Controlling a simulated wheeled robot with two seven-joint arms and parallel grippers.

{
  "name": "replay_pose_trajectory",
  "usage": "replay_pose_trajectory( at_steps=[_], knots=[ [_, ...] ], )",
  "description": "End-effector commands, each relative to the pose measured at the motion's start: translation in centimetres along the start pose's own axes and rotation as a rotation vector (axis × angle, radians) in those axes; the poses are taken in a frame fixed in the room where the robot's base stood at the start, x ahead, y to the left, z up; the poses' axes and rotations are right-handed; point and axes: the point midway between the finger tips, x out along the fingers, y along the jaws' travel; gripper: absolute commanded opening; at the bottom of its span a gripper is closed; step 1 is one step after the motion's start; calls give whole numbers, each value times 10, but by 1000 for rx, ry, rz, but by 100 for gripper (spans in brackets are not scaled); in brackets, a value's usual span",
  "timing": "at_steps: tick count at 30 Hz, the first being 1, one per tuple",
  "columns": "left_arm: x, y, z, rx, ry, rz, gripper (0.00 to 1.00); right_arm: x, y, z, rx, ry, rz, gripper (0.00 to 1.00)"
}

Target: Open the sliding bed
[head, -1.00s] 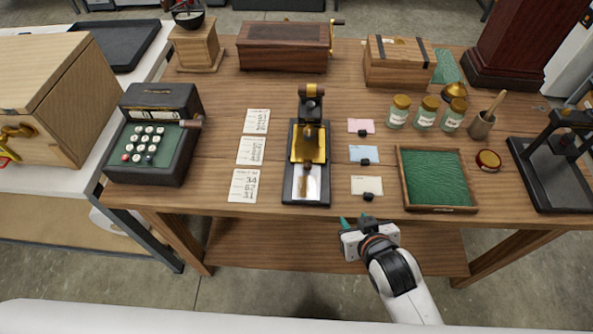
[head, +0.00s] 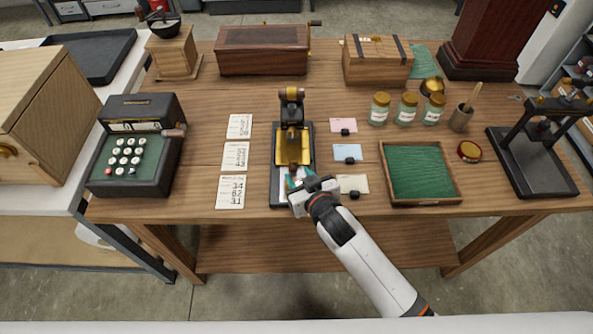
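A small press-like device with a black base (head: 278,160) stands in the middle of the wooden table. It has a dark upright head (head: 291,100) at the back and a brass bed (head: 293,150) in its middle. A pale plate lies at its front end, now mostly covered by my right gripper. My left gripper is not in view.
Number cards (head: 235,156) lie left of the device. A green-lined tray (head: 462,188), jars (head: 407,108) and a keyed machine (head: 140,145) stand further out.

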Motion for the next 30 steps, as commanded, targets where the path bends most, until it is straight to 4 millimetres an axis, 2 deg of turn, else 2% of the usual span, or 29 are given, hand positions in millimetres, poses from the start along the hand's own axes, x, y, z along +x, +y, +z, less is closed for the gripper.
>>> replay_pose_trajectory(
  at_steps=[6, 16, 17, 24, 30],
  knots=[
    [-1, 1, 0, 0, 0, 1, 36, 22, 0, 0, 0, 0, 0, 40],
    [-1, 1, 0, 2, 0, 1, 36, 26, 0, 0, 0, 0, 0, 40],
    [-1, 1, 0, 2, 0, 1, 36, 26, 0, 0, 0, 0, 0, 38],
    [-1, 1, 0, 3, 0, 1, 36, 26, 0, 0, 0, 0, 0, 0],
    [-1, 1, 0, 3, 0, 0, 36, 25, 1, -1, 0, 1, 1, 0]
  ],
)
